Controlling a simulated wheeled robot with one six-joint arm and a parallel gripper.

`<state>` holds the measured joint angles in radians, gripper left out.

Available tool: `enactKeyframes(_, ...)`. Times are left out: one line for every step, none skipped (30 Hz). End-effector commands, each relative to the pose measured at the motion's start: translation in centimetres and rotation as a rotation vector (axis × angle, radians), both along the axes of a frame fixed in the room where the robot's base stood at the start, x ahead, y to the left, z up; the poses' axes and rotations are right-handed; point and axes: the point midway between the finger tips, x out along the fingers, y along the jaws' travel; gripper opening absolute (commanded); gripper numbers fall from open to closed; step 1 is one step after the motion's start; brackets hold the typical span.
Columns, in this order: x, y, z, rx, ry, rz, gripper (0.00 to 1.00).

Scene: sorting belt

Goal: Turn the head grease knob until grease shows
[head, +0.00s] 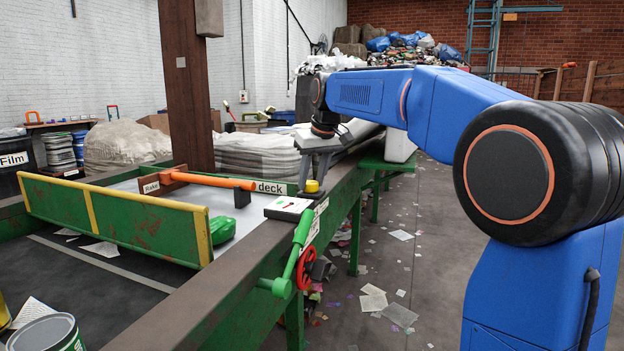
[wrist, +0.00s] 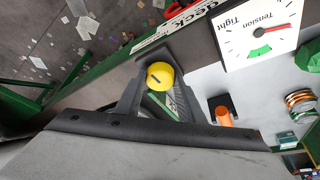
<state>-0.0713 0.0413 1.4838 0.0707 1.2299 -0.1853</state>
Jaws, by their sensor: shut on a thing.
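A round yellow knob (head: 312,187) with a dark slot mark sits on the belt frame's rim beside the gauge. It also shows in the wrist view (wrist: 160,76), between the dark fingers of my gripper (wrist: 156,85). My gripper (head: 316,168) points down from above and is shut on the knob. In the wrist view the slot mark on the knob's top is visible. No grease shows around the knob; its base is partly hidden by the fingers.
A white Tension gauge (wrist: 257,32) with a red needle lies close by. A green lever (head: 293,255) and red handwheel (head: 307,268) hang on the frame's side. An orange-handled rake (head: 212,180) lies on the deck. Paper scraps litter the open floor at right.

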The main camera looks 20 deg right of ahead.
Motion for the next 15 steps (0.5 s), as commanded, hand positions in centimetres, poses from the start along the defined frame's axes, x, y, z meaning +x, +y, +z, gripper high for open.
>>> enactKeyframes(0.0,0.0,0.01,0.0,0.0,-0.002,0.13)
enactKeyframes(-0.01,0.01,0.01,0.0,0.0,-0.004,0.13)
enactKeyframes(-0.01,0.02,0.01,-0.001,0.0,-0.009,0.13)
enactKeyframes(-0.01,0.02,0.01,-0.001,0.0,-0.013,0.13)
enactKeyframes(-0.01,0.03,0.01,-0.001,0.0,-0.02,0.13)
enactKeyframes(-0.02,0.06,0.01,-0.001,0.0,-0.032,0.13)
enactKeyframes(-0.01,0.08,0.01,0.0,0.0,-0.041,0.13)
enactKeyframes(-0.02,0.09,0.01,0.0,0.0,-0.054,0.13)
enactKeyframes(-0.02,0.1,0.01,0.0,0.0,-0.073,0.13)
enactKeyframes(-0.02,0.1,0.01,-0.001,0.0,-0.089,0.13)
enactKeyframes(-0.01,0.13,0.01,-0.001,0.0,-0.108,0.13)
enactKeyframes(-0.02,0.17,0.01,0.0,0.0,-0.133,0.13)
enactKeyframes(-0.02,0.19,0.0,-0.001,0.0,-0.154,0.13)
enactKeyframes(-0.02,0.25,0.01,-0.001,0.0,-0.176,0.13)
enactKeyframes(-0.03,0.27,0.01,-0.001,0.0,-0.209,0.13)
